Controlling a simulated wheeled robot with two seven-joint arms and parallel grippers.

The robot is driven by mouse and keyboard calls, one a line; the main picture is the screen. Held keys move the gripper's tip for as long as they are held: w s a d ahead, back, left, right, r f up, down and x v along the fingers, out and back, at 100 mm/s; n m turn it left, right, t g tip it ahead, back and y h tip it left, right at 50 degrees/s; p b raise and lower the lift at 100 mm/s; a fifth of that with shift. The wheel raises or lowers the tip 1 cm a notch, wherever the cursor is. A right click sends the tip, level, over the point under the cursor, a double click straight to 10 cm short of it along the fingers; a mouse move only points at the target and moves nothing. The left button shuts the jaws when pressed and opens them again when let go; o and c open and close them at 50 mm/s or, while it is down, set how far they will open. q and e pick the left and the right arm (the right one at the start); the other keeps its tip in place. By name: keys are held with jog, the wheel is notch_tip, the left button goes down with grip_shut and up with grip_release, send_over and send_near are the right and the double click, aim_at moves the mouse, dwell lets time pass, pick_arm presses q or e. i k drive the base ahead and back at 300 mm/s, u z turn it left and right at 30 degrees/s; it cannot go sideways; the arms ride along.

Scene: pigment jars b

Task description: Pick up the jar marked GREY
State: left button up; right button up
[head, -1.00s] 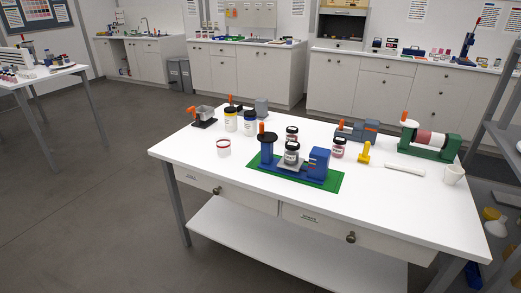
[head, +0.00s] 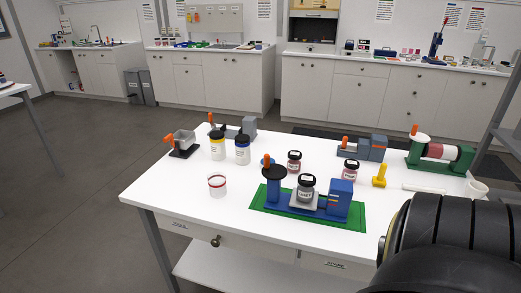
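A jar with a black lid and greyish body (head: 306,189) stands upright on the light plate of a blue device. Its label is too small to read for certain, but its colour fits GREY. Two more black-lidded jars with reddish contents stand nearby: one behind it (head: 294,163) and one to its right (head: 350,172). Two taller white jars with black lids stand at the back left, one with a yellow band (head: 217,148) and one with a blue band (head: 242,151). Neither gripper is in view; a black link of my arm fills the bottom right corner.
The blue device (head: 336,201) stands on a green mat (head: 265,222) near the table's front edge. A clear cup with a red line (head: 217,187), a yellow stand (head: 379,177), a grey device (head: 362,150) and a green roller device (head: 428,152) surround it. The table's (head: 168,191) left front is clear.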

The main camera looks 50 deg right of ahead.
aim_at(306, 183)
jog(key=z, duration=0.35)
jog(key=i, duration=0.9)
jog(key=z, duration=0.8)
